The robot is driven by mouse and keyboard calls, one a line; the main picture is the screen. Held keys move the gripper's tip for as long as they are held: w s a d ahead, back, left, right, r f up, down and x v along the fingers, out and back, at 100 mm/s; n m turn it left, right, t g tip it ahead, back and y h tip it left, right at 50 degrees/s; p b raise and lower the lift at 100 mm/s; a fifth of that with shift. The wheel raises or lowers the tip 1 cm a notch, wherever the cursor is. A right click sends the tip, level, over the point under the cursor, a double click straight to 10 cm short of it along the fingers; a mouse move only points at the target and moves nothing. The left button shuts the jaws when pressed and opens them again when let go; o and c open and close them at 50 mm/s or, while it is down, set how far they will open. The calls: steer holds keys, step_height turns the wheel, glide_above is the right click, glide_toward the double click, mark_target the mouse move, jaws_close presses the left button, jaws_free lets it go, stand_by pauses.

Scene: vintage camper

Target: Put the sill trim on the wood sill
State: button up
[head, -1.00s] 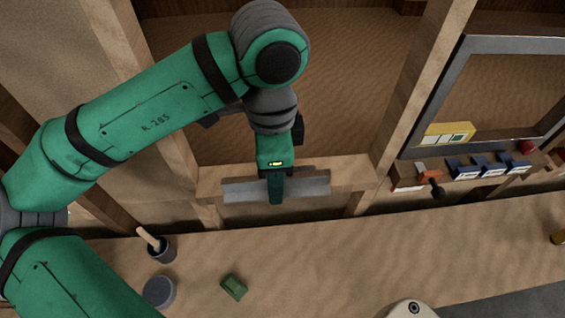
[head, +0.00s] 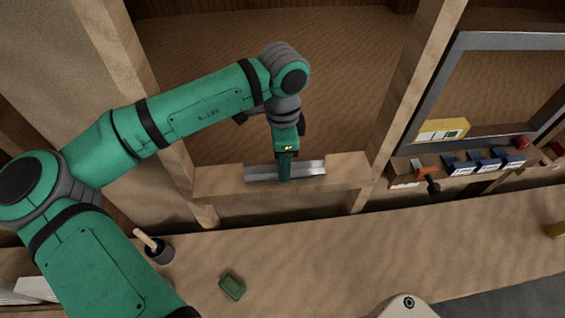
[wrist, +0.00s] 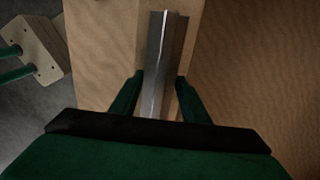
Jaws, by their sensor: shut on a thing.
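The sill trim (head: 258,172) is a grey metal strip with a lengthwise ridge. My gripper (head: 285,178) is shut on it near its middle. In the head view the trim lies along the wood sill (head: 218,180), the pale wooden ledge between two posts. In the wrist view the trim (wrist: 164,48) runs away between the fingers of my gripper (wrist: 157,98), with the sill (wrist: 105,50) behind it. I cannot tell for sure whether the trim touches the sill. The part of the trim between the fingers is hidden in the head view.
Below the sill runs a long wooden counter (head: 350,245) with a green block (head: 232,286) and a dark cup (head: 160,250) holding a wooden handle. A small shelf at right carries blue boxes (head: 488,163) and an orange-handled tool (head: 427,174). A wooden post (head: 405,100) stands right of the sill.

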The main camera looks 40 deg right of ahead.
steer(key=shift+f, duration=0.6)
steer(key=shift+f, duration=0.15)
steer(key=o, duration=1.2)
steer(key=shift+o, duration=0.2)
step_height(320, 180, up, 12)
steer(key=shift+r, duration=0.2)
